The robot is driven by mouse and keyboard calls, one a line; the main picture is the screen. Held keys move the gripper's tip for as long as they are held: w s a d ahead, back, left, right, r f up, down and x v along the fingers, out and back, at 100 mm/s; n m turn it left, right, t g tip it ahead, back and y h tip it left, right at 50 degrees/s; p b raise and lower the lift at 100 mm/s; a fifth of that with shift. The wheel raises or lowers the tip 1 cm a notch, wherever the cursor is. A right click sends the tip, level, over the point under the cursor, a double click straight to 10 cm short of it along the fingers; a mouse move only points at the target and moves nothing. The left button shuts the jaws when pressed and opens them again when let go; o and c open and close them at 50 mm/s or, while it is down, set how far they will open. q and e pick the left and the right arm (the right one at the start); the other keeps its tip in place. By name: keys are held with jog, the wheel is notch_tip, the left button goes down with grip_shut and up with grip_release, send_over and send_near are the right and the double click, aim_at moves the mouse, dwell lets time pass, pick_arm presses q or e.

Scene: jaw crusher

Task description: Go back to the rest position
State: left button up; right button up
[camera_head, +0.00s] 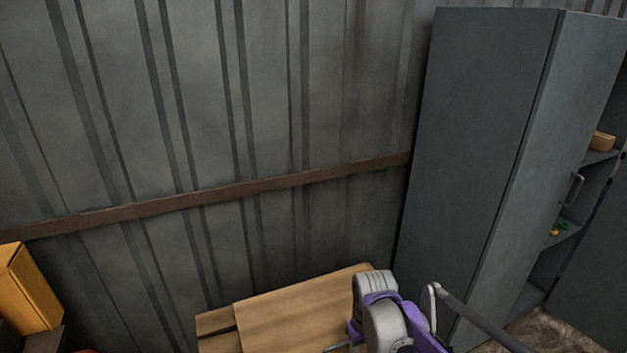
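Neither my left nor my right gripper can be made out in the head view. A rounded light-grey and purple mechanical part (384,320) shows at the bottom edge, in front of the wooden table top (300,315). A grey bar (480,322) with a looped end runs from beside it down to the right. I cannot tell whether these parts belong to my arm or to a machine. Their lower ends are cut off by the frame.
A tall grey cabinet (480,150) stands at the right, its shelves open on the right side with small items. A corrugated metal wall (200,100) with a brown rail (210,196) closes the back. An orange-yellow box (28,290) is at the lower left.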

jog(key=s+d+m+t, duration=0.2)
jog(key=s, duration=0.9)
jog(key=s+d+m+t, duration=0.2)
jog(key=s+t, duration=0.1)
jog(key=s, duration=0.7)
pick_arm(q)
notch_tip(320, 180, up, 14)
jog(key=w+p, duration=0.2)
jog(key=p, duration=1)
jog(key=shift+t+p, duration=0.3)
jog(key=shift+p, duration=0.1)
pick_arm(e)
notch_tip(320, 180, up, 14)
jog(key=w, duration=0.2)
jog(key=shift+d, duration=0.2)
pick_arm(q)
jog(key=shift+r, duration=0.1)
